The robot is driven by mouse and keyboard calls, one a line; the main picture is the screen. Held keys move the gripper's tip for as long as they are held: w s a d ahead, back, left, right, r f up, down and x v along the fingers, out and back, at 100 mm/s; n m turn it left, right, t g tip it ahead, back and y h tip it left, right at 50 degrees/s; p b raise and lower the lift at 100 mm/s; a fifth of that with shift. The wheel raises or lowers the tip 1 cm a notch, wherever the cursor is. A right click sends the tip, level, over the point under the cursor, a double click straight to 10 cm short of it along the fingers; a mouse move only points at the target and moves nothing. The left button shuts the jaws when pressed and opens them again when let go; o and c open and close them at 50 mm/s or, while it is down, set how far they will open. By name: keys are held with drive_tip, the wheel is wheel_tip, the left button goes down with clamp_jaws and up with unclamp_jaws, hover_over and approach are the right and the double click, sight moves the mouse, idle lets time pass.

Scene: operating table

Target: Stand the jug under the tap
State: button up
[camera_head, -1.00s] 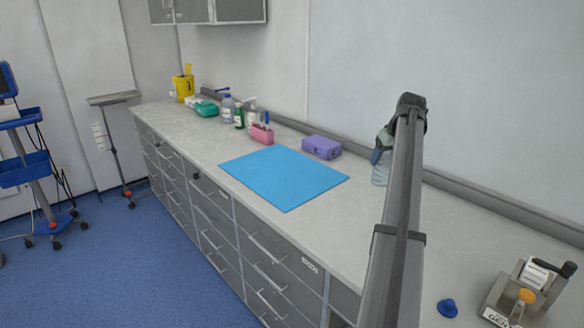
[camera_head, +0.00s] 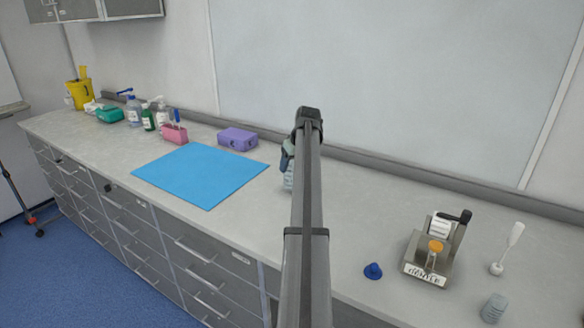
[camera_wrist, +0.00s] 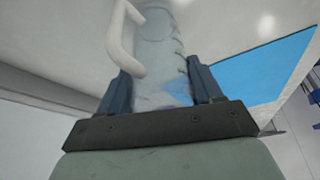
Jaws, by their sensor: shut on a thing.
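The jug (camera_wrist: 160,52) is a pale, translucent ribbed vessel with a white curved handle (camera_wrist: 124,40). My gripper (camera_wrist: 160,88) is shut on it, one dark blue finger on each side of its body. In the head view a small part of the jug (camera_head: 288,181) shows beside my arm, above the grey counter (camera_head: 235,215); my arm hides the rest. I cannot tell whether its base touches the counter. I cannot make out a tap in either view.
A blue mat (camera_head: 200,175) lies left of my arm, with a purple box (camera_head: 237,139) behind it. Bottles and a pink holder (camera_head: 174,134) stand farther left. Right of my arm are a blue knob-like piece (camera_head: 373,271), a labelled device (camera_head: 432,262), a white brush (camera_head: 508,246) and a ribbed grey cup (camera_head: 493,308).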

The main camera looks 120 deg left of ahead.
drive_tip(key=shift+f, duration=0.75)
drive_tip(key=shift+f, duration=0.1)
drive_tip(key=o, duration=1.1)
drive_tip(key=v, duration=1.1)
drive_tip(key=shift+w+r, duration=0.15)
drive_tip(key=shift+r, duration=0.15)
drive_tip(key=shift+w+d+r, duration=0.1)
drive_tip(key=shift+w+r, duration=0.05)
drive_tip(key=shift+r, duration=0.15)
drive_tip(key=shift+c, duration=1.4)
drive_tip(key=c, duration=0.9)
